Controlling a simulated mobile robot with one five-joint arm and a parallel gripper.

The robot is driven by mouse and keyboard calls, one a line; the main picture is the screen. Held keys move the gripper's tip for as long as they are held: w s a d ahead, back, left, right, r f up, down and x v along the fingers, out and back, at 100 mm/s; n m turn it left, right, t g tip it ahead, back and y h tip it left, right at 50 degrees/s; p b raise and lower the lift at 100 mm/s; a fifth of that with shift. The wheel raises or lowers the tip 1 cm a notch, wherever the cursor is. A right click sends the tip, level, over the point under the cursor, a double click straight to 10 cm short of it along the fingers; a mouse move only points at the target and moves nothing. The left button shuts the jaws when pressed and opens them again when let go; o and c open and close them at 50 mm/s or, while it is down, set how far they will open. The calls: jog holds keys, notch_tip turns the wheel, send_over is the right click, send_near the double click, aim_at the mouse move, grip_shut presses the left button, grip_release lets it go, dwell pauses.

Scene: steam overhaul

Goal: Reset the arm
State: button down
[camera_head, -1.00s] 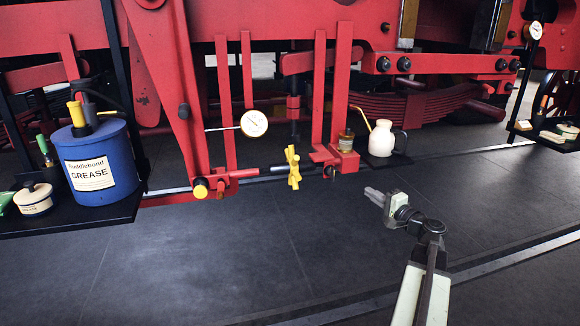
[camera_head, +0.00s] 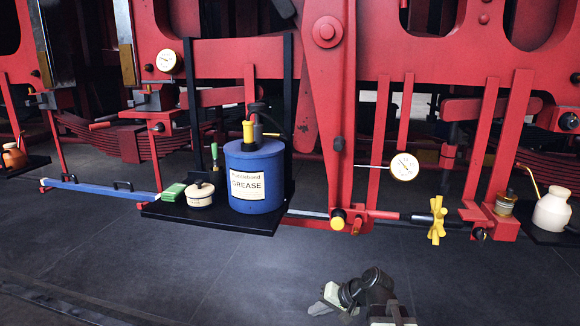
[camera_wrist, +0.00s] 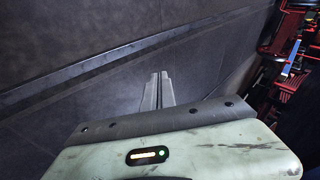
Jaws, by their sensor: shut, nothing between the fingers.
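My gripper (camera_head: 322,303) is at the bottom of the head view, low over the dark floor and pointing left. Part of my arm shows beside it at the bottom edge. In the wrist view my gripper (camera_wrist: 157,90) shows its two fingers together, with nothing between them.
The front floor is clear.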

jog(key=s+f+n+g+h, duration=0.2)
jog(key=s+f+h, duration=0.1)
jog(key=s+f, duration=0.15)
jog(key=s+d+g+h+p, duration=0.2)
jog(key=s+d+g+h, duration=0.15)
jog(key=s+d, duration=0.4)
notch_tip(320, 180, up, 24)
jog(key=w+d+t+p, duration=0.1)
jog(key=w+p, duration=0.1)
jog(key=p, duration=2.1)
jog(key=shift+h, duration=0.35)
jog(key=shift+d+f, duration=0.1)
jog(key=shift+d, duration=0.1)
